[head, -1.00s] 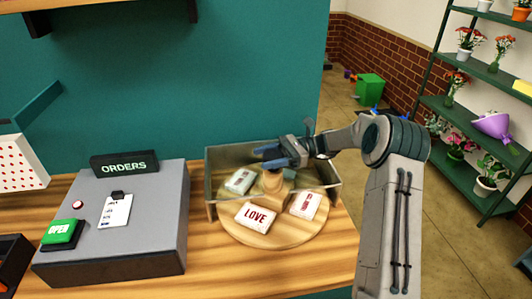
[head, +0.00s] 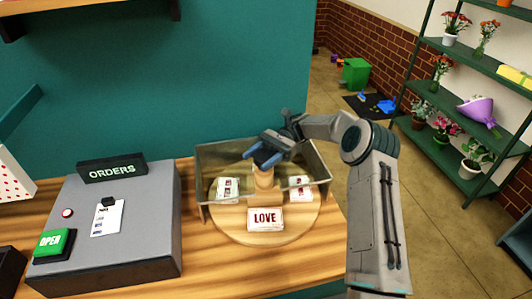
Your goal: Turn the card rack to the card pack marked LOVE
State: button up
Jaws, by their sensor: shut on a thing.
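The card rack is a round wooden turntable (head: 240,234) on the counter, with a wooden post (head: 264,182) at its middle. The card pack marked LOVE (head: 265,219) lies at the front of the rack, facing me, its word upright and readable. Another pack (head: 228,189) lies at the left and one more (head: 300,188) at the right; their marks are too small to read. My gripper (head: 260,158) is over the rack's middle, its blue fingers shut on the top of the post. The grip partly hides the post's top.
A clear screen (head: 215,160) stands around the back and sides of the rack, close to my gripper. Left of it is a grey ORDERS desk (head: 145,222) with a green OPEN button (head: 50,242). A flower shelf (head: 450,100) stands at the right.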

jog(key=shift+n+g+h, duration=0.3)
jog(key=shift+h, duration=0.1)
dwell(0.3)
jog(key=o, duration=1.4)
jog(key=shift+c, duration=0.2)
jog(key=r, duration=0.3)
jog(key=r+b, duration=0.1)
jog(key=shift+d+r, duration=0.2)
jog(key=shift+d, duration=0.2)
jog(key=s+d+r, duration=0.2)
jog(key=d+r, duration=0.4)
jog(key=d, duration=0.4)
jog(key=shift+s+d+r+p, duration=0.3)
jog(key=shift+s+r+p, duration=0.05)
